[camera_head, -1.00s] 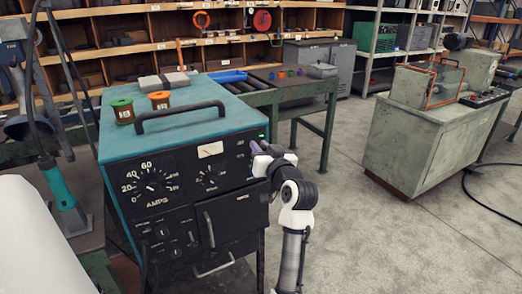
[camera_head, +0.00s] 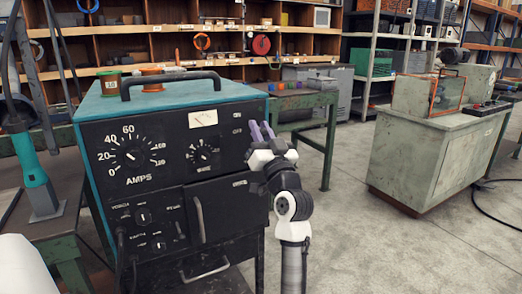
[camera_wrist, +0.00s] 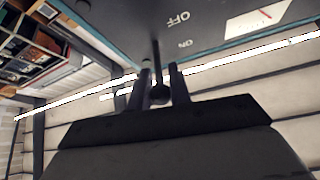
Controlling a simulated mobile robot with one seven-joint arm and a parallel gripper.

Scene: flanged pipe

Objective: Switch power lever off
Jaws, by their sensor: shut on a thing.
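The power unit (camera_head: 165,150) is a teal box with a black front panel, dials and an AMPS scale. The wrist view shows its dark panel (camera_wrist: 225,12) with OFF and ON lettering. The power lever (camera_wrist: 159,94), a dark rod with a rounded end, sits between the fingers of my gripper (camera_wrist: 162,92). My gripper is shut on it. I cannot tell which label the lever points to.
A grey-green cabinet (camera_head: 425,160) stands at the right. The concrete floor (camera_head: 345,240) between is clear.

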